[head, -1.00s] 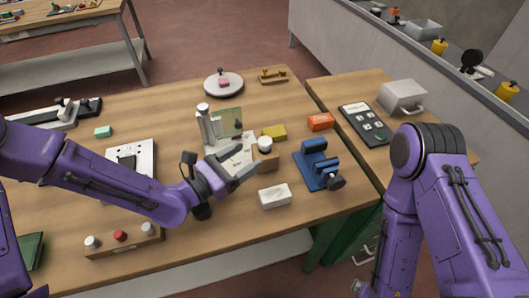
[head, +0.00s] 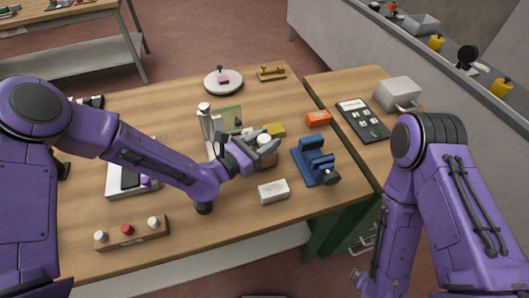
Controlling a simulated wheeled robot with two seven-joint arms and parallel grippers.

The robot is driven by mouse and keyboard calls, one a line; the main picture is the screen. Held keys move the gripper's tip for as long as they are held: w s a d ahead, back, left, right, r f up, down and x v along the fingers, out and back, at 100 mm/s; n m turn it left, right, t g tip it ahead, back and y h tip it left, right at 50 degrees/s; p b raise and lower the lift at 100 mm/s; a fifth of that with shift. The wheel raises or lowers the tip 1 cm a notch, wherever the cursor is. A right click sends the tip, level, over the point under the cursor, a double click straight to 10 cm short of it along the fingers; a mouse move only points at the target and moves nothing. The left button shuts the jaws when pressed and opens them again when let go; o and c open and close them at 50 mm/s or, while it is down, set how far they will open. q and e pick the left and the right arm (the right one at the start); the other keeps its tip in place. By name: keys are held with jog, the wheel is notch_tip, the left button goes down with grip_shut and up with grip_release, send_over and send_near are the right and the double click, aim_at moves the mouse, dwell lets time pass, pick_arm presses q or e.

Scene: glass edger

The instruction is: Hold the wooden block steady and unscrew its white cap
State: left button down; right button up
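The wooden block (head: 268,161) stands on the workbench, right of its middle, with its white cap (head: 264,140) on top. My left gripper (head: 264,150) is at the block, with its fingers reaching in from the left and hiding much of it. I cannot tell whether the fingers press on the block or only stand around it. My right gripper (head: 356,276) shows only as a small part at the bottom, below the bench's front edge and away from the block.
A blue vise (head: 315,163) stands right of the block, and a white box (head: 273,191) lies in front. A yellow piece (head: 275,130) and an orange box (head: 318,118) are behind. A wooden rack with small caps (head: 132,236) is at the front left.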

pick_arm(q)
jog(key=shift+r, duration=0.15)
jog(key=shift+r+b, duration=0.3)
jog(key=shift+b, duration=0.05)
jog(key=shift+r+b, duration=0.35)
jog(key=shift+r, duration=0.4)
jog(key=s+r+p, duration=0.9)
jog(key=s+r, duration=0.1)
jog(key=s, duration=0.4)
jog(key=shift+r+p, duration=0.3)
